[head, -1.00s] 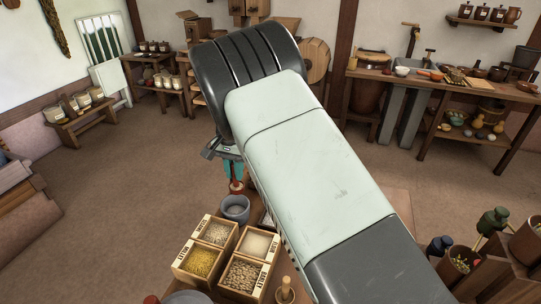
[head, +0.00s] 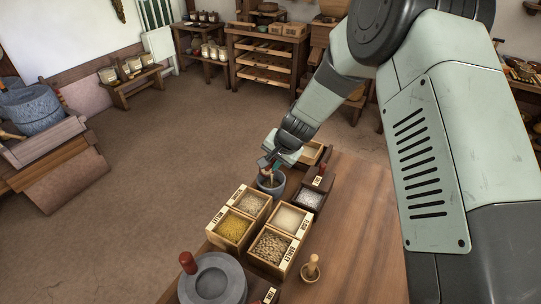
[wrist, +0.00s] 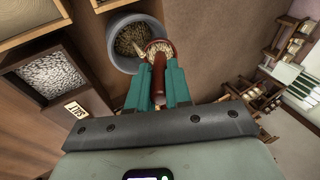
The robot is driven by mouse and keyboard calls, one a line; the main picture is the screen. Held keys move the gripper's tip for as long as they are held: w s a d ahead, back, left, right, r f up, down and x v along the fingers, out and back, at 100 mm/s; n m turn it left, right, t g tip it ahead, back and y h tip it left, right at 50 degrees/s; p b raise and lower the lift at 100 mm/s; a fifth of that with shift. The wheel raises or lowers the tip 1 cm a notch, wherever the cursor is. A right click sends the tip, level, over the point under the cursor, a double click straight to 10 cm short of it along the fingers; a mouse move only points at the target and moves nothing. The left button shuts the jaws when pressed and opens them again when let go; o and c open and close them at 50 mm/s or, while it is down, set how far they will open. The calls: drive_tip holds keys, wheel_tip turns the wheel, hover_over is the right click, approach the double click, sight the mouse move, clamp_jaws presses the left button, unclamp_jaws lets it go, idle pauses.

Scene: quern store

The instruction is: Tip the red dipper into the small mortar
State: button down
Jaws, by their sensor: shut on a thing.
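The small mortar (head: 271,186) is a blue-grey round vessel at the table's far left edge. In the wrist view the mortar (wrist: 112,56) holds pale brown grain. My gripper (head: 270,164) is just above the mortar. In the wrist view my gripper (wrist: 158,82) has its teal fingers shut on the handle of the red dipper (wrist: 159,70). The dipper's bowl is over the mortar's rim, with grain in it. A pale streak of grain runs from the bowl's lip into the mortar. The bowl looks tilted toward the mortar.
Open boxes of grain stand close by, among them a yellow one (head: 232,230) and a salt box (head: 309,198). A grey quern (head: 213,280) and a wooden pestle-like piece (head: 311,267) are nearer. The table's right side (head: 365,225) is clear.

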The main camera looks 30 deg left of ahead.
drive_tip(key=shift+s+d+f+y, duration=0.15)
drive_tip(key=shift+d+f+y, duration=0.4)
drive_tip(key=shift+y, duration=0.15)
drive_tip(key=shift+s+d+f+t+y, duration=0.25)
drive_tip(key=shift+d+t+y, duration=0.2)
drive_tip(key=shift+y, duration=0.5)
drive_tip(key=shift+s+d+f+t+y, duration=0.1)
drive_tip(key=shift+d+f+t+y, duration=0.35)
drive_tip(key=shift+y, duration=0.5)
drive_tip(key=shift+a+r, duration=0.1)
drive_tip(key=shift+r, duration=0.05)
